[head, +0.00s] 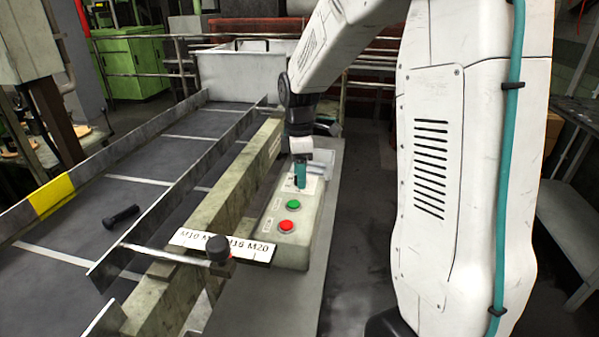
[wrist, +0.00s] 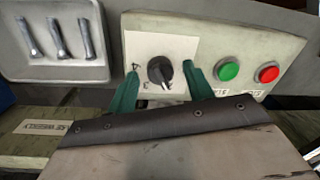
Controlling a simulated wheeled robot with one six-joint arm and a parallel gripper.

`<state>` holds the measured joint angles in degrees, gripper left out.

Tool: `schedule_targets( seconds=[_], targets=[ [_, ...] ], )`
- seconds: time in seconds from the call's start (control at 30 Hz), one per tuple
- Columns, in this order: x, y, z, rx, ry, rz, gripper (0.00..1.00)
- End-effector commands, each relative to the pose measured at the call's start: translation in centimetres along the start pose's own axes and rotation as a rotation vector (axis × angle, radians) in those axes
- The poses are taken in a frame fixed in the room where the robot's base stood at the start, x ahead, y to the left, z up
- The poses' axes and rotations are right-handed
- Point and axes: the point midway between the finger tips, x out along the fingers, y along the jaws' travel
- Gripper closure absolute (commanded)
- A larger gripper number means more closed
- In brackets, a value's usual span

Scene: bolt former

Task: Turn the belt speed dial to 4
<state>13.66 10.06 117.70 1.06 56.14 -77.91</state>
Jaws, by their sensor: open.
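The belt speed dial (wrist: 160,71) is a black round knob on a white plate (wrist: 178,46) in the wrist view. The plate's marks are partly hidden, and I cannot read which number the knob points to. My gripper (wrist: 160,80) has two green fingers, one on each side of the knob, apart with a gap to it. In the head view my gripper (head: 300,175) is over the far end of the control box (head: 272,245), and it hides the dial there.
A green button (wrist: 228,71) and a red button (wrist: 268,74) sit right of the dial. A tray with bolts (wrist: 60,40) is at left in the wrist view. In the head view, a size-marked plate (head: 222,246) and a conveyor (head: 130,180) with a dark bolt (head: 122,216) lie left.

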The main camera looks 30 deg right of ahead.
Motion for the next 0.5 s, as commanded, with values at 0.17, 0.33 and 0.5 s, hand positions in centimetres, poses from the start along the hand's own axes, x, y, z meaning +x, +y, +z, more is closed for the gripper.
schedule_targets(
  seconds=[0.17,0.33,0.5],
  targets=[
    [0.13,0.00,0.01,0.001,0.000,0.000,0.48],
    [0.11,0.00,0.02,0.001,0.000,0.000,0.76],
    [0.09,0.01,0.03,0.001,0.000,0.000,0.93]
  ],
)
